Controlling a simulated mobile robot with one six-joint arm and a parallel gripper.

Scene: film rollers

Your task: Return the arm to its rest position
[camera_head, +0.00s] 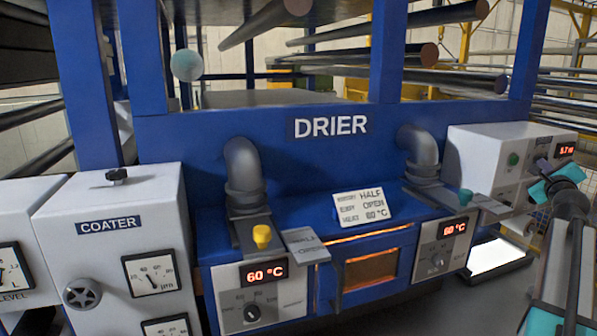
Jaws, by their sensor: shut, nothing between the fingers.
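My arm reaches up along the right edge of the picture, with grey links and teal parts. My gripper (556,183) is at its upper end, in front of the white box at the right of the drier. It is shut and holds nothing. My arm's lower part is cut off by the picture's edge.
The blue drier (235,145) fills the middle, with grey pipes, a yellow knob (262,237), a sign card (364,208) and two 60 °C displays. The white coater cabinet (115,235) stands left. A white box (485,150) and a bright panel (497,257) are near my arm. Rollers lie above.

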